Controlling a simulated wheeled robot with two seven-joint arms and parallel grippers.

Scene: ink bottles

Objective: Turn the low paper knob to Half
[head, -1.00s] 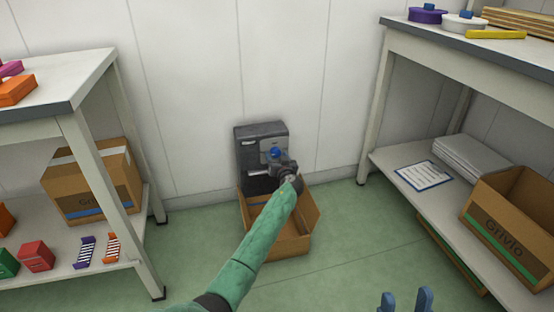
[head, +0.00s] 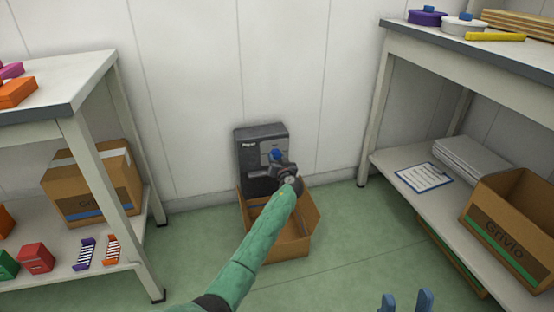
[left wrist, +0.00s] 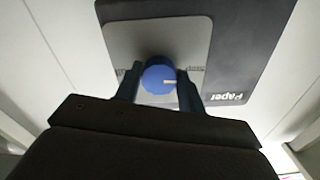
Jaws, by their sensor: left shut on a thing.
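The paper knob is a blue round knob (left wrist: 158,80) with a pale pointer mark. It sits on a grey plate of a dark box (head: 252,142) labelled Paper, low against the wall. My left gripper (head: 277,157) has reached the box. In the left wrist view its two fingers (left wrist: 160,88) stand on either side of the knob, shut on it.
An open cardboard box (head: 305,215) stands on the floor in front of the dark box, under my left forearm. A shelf unit (head: 108,70) stands at the left and another (head: 390,45) at the right. The green floor between is otherwise clear.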

